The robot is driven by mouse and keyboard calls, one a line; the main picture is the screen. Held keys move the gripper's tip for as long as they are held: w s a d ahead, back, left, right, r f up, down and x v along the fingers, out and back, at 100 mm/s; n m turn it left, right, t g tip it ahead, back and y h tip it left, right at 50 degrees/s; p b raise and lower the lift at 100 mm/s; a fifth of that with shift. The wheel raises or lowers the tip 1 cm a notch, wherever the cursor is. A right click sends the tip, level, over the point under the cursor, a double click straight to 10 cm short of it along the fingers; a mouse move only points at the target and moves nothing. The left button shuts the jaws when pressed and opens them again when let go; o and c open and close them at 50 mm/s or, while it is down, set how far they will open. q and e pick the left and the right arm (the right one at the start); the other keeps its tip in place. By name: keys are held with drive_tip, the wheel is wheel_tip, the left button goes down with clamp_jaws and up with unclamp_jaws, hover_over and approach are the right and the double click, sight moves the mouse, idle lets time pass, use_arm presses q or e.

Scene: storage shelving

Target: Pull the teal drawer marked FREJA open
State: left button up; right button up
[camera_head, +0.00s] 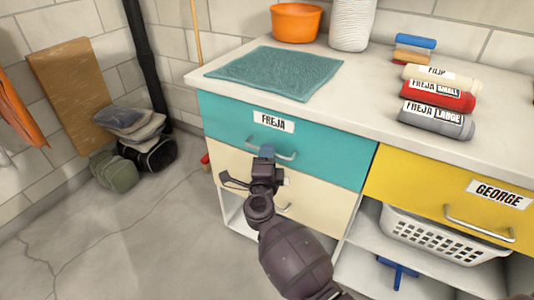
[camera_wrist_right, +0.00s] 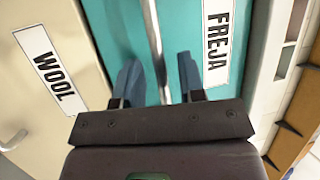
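The teal drawer (camera_head: 340,158) bears a white FREJA label (camera_head: 273,122) and sits flush in the cabinet front, under the worktop. Its metal bar handle (camera_head: 287,156) is below the label; in the right wrist view the handle (camera_wrist_right: 154,35) runs down between my fingers. My right gripper (camera_head: 266,153) is at the left part of the handle. In the right wrist view its blue fingers (camera_wrist_right: 159,65) are apart, one on each side of the bar, with gaps showing. I cannot tell whether either finger touches it. My left gripper is not in view.
Below is a cream drawer (camera_head: 325,205), labelled WOOL in the wrist view (camera_wrist_right: 48,72). A yellow GEORGE drawer (camera_head: 420,196) is right, above a white basket (camera_head: 430,240). A teal mat (camera_head: 275,70) and rolled bundles (camera_head: 437,95) lie on top.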

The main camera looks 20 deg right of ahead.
drive_tip(key=shift+w+d+r, duration=0.1)
drive_tip(key=shift+w+d, duration=0.25)
drive_tip(key=shift+w, duration=0.2)
drive_tip(key=shift+c, duration=0.4)
clamp_jaws()
